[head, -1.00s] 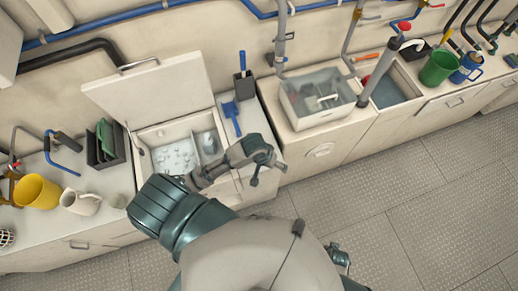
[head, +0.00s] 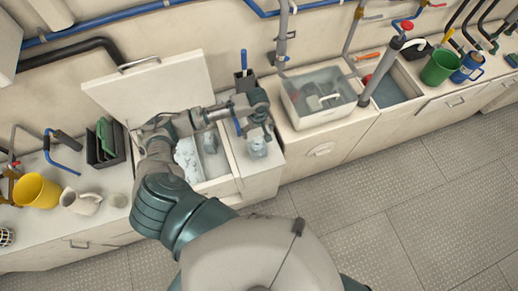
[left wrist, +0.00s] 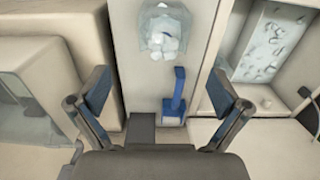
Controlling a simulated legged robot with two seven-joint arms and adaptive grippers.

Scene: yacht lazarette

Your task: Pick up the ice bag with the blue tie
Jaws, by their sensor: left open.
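A clear bag of ice (head: 258,149) stands on the white counter strip right of the open ice box. It also shows at the top of the left wrist view (left wrist: 164,32); the colour of its tie is too small to make out. My left gripper (head: 254,128) is open and empty over this strip, just behind the bag and apart from it. In the left wrist view its fingers (left wrist: 157,92) are spread wide, with the blue scoop (left wrist: 174,98) below between them. Another pale bag-like shape (head: 209,143) lies in the box's narrow right compartment, partly hidden by my arm.
The ice box's lid (head: 160,88) stands raised behind my arm. Loose ice (head: 188,160) fills its left compartment.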

